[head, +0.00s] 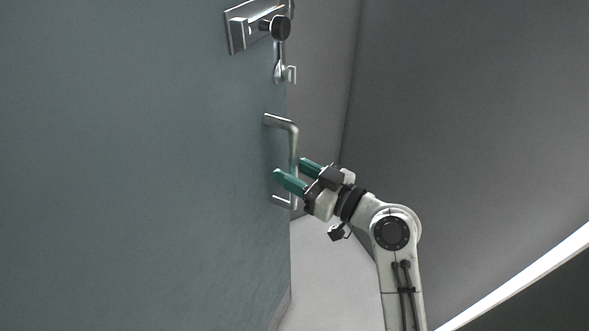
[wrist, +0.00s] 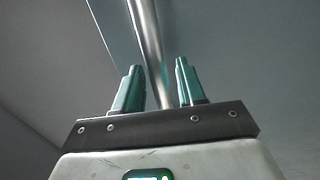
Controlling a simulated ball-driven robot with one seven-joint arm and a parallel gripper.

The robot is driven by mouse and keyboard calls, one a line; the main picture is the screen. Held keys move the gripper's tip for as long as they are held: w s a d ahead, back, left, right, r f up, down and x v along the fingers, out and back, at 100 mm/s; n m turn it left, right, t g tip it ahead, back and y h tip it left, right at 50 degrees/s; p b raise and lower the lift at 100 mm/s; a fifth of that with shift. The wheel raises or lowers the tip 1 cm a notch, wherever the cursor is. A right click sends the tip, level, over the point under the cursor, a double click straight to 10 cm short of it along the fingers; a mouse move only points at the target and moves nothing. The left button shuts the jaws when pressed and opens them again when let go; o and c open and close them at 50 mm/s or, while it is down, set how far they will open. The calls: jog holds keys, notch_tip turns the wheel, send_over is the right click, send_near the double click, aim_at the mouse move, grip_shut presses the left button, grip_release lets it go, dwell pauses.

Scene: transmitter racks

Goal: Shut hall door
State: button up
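The hall door (head: 140,170) is a large blue-grey panel filling the left of the head view, its vertical edge near the middle. A silver bar handle (head: 294,140) is fixed near that edge and also crosses the wrist view (wrist: 146,35). Above it is a metal latch (head: 262,25) with a dark round knob and a hanging lever. My gripper (head: 289,167) is at the handle's lower half, teal fingers on either side of the bar. In the wrist view the fingers (wrist: 158,75) are apart, with a visible gap between the bar and the right finger. Contact with the left finger is unclear.
A grey wall (head: 450,130) rises to the right, with a bright white strip (head: 520,275) at lower right. A light patch of floor (head: 325,275) shows beyond the door's edge, below my gripper.

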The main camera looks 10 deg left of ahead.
grip_shut()
dwell(0.3)
jog(key=shift+d, duration=0.1)
